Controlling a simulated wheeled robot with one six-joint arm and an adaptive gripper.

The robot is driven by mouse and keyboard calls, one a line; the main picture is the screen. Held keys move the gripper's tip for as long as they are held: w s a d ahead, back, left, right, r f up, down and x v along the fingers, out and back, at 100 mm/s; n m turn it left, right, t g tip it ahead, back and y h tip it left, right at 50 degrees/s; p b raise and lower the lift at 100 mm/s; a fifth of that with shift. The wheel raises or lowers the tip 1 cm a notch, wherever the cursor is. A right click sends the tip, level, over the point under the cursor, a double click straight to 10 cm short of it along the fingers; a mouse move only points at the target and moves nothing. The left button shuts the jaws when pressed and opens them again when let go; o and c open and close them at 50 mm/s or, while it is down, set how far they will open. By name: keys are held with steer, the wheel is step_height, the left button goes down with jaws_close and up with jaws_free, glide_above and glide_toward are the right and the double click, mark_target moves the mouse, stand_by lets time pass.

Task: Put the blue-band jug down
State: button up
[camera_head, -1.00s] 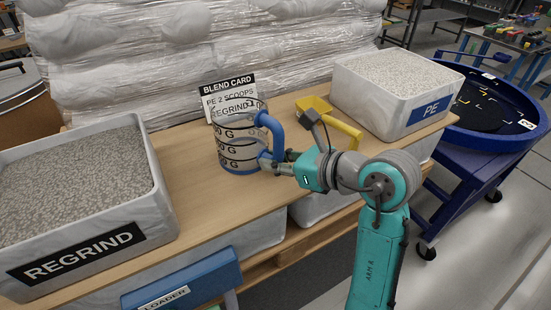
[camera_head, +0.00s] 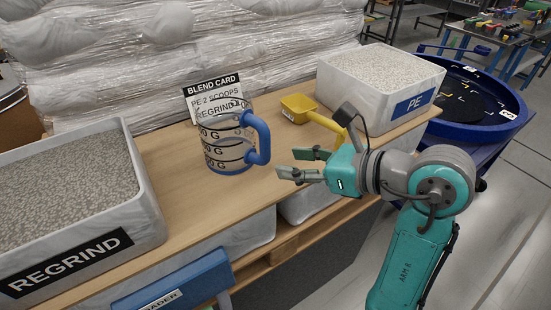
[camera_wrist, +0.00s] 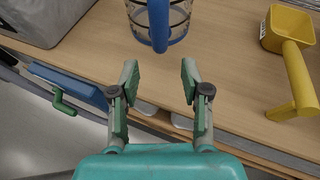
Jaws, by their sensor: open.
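The blue-band jug (camera_head: 229,148) stands upright on the wooden bench, in front of the blend card. It is clear with dark markings, a blue base band and a blue handle (camera_head: 259,138) facing my arm. In the wrist view the jug (camera_wrist: 181,22) is at the top, with its handle (camera_wrist: 158,22) pointing down the picture. My gripper (camera_head: 293,164) is open and empty, to the right of the handle and apart from it. In the wrist view both fingers (camera_wrist: 159,82) are spread, with bare bench between their tips and the handle just beyond.
A yellow scoop (camera_head: 299,108) lies right of the jug, close behind my gripper. The REGRIND bin (camera_head: 143,213) stands left and the PE bin (camera_head: 391,117) right. The blend card (camera_head: 213,88) is behind the jug. Bench is clear between jug and REGRIND bin.

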steer(key=shift+v, duration=1.75)
steer(key=s+a+f+m+g+y, duration=0.1)
steer(key=s+a+f+m+y, duration=0.1)
steer(key=s+m+y, duration=0.5)
steer(key=s+a+f+m+y, duration=0.1)
steer(key=s+a+f+y, duration=0.3)
steer(key=s, duration=0.7)
steer(key=s+d+f+m+t+h, duration=0.25)
steer(key=d+m+t+h, duration=0.45)
steer(key=m, duration=0.7)
steer(key=s+d+f+m+t+h, duration=0.2)
steer(key=d+f+m+t+h, duration=0.35)
steer(key=m+t, duration=0.6)
steer(key=s+d+f+m+g+h, duration=0.3)
steer(key=s+f+m+g+h, duration=0.2)
steer(key=s+f+m, duration=0.1)
steer(key=s+d+f+m+g+h, duration=0.3)
steer(key=s+f+m+g+h, duration=0.1)
steer(key=f+m, duration=0.4)
steer(key=shift+s+g+h, duration=0.35)
steer(key=shift+s+g, duration=0.1)
steer(key=shift+s, duration=0.65)
